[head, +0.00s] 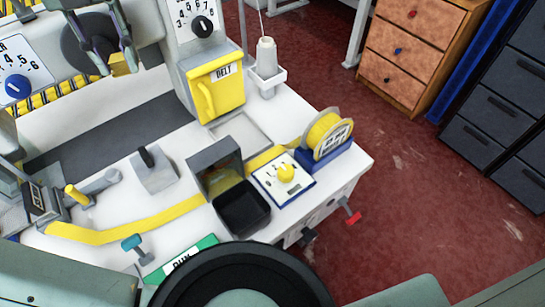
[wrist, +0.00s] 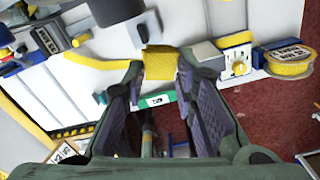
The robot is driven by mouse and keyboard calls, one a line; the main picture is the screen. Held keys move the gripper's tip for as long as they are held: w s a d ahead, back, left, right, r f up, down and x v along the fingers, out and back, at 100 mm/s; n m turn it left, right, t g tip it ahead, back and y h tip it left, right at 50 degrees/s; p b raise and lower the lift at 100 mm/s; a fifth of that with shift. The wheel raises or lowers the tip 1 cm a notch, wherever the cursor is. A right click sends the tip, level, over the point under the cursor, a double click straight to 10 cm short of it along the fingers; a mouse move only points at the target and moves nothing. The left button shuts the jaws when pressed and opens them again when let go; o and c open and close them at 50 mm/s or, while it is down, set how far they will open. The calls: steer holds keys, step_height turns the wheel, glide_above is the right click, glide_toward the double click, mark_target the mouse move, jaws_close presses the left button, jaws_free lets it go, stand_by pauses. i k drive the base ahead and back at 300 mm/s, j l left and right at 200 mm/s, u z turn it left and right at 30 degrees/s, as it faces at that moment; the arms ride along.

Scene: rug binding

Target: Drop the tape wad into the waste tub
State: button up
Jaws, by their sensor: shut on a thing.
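The tape wad (head: 124,63) is a small yellow block at the upper left of the head view. My gripper (head: 117,65) is shut on it and holds it above the bench. In the wrist view, the wad (wrist: 160,62) sits between the fingertips of my gripper (wrist: 160,68). A black open-topped tub (head: 242,207), which looks like the waste tub, stands near the bench's front edge. It is in front of a grey box-shaped housing (head: 214,162). My gripper is well to the left of the tub and behind it. The tub's inside is dark.
Yellow tape (head: 130,230) runs across the white bench. A tape reel (head: 328,133) and a yellow-knobbed box (head: 284,178) stand right of the tub. A yellow belt cover (head: 215,87) and a thread cone (head: 266,58) rise behind. Drawers (head: 412,45) stand beyond the red floor.

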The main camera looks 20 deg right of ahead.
mark_target(251, 213)
steer(key=z, duration=0.1)
steer(key=k+l+u, duration=0.1)
steer(key=l, duration=0.3)
steer(key=k+l, duration=0.15)
steer(key=l, duration=0.3)
steer(key=k+l+u, duration=0.15)
steer(key=l, duration=0.25)
